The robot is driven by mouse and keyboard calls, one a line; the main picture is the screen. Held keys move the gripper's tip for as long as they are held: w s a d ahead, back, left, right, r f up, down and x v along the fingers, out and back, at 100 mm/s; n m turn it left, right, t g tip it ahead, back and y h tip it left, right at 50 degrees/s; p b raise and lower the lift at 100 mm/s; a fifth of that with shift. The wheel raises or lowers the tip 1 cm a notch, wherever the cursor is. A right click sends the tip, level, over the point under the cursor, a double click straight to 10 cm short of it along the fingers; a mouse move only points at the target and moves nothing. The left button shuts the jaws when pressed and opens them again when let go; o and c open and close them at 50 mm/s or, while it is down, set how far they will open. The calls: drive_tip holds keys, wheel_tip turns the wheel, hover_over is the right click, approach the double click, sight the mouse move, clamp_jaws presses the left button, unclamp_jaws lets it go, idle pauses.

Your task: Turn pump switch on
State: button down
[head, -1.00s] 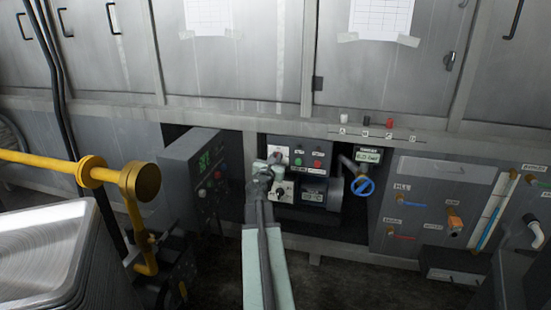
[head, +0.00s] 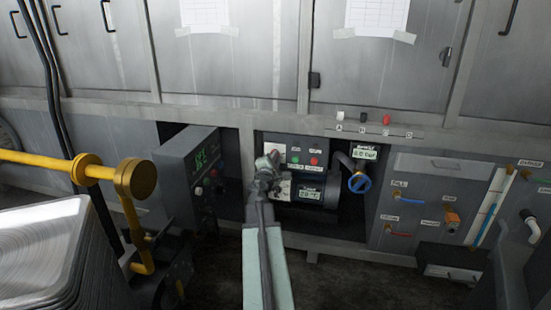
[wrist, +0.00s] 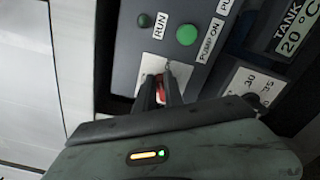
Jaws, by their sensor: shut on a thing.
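The pump control panel (head: 300,149) sits in the recess below the counter, with a green button (head: 296,160) and a red one beside it. In the wrist view, the green button (wrist: 187,35) is labelled PUMP ON. A small dark green lamp (wrist: 144,20) marked RUN is to its left. Below them is a light switch plate (wrist: 178,70). My gripper (wrist: 160,88) is over this plate, its dark fingers shut on a small red switch (wrist: 160,92), which shows between them. In the head view, my gripper (head: 268,168) covers the panel's left side, and the switch is hidden.
A grey box with a green display (head: 190,172) juts out left of the panel. A blue valve wheel (head: 359,182) is to the right. A yellow pipe (head: 60,165) and stacked metal trays (head: 40,250) are on the left. A numbered dial (wrist: 250,88) lies close right of my gripper.

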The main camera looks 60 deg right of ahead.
drive_tip(key=m, duration=0.2)
drive_tip(key=f+m, duration=0.1)
drive_tip(key=m, duration=0.2)
drive_tip(key=shift+s+m+b, duration=0.1)
drive_tip(key=shift+m+b, duration=0.2)
drive_tip(key=shift+b, duration=0.05)
idle(0.3)
drive_tip(key=c, duration=1.4)
unclamp_jaws()
drive_tip(key=shift+c, duration=0.2)
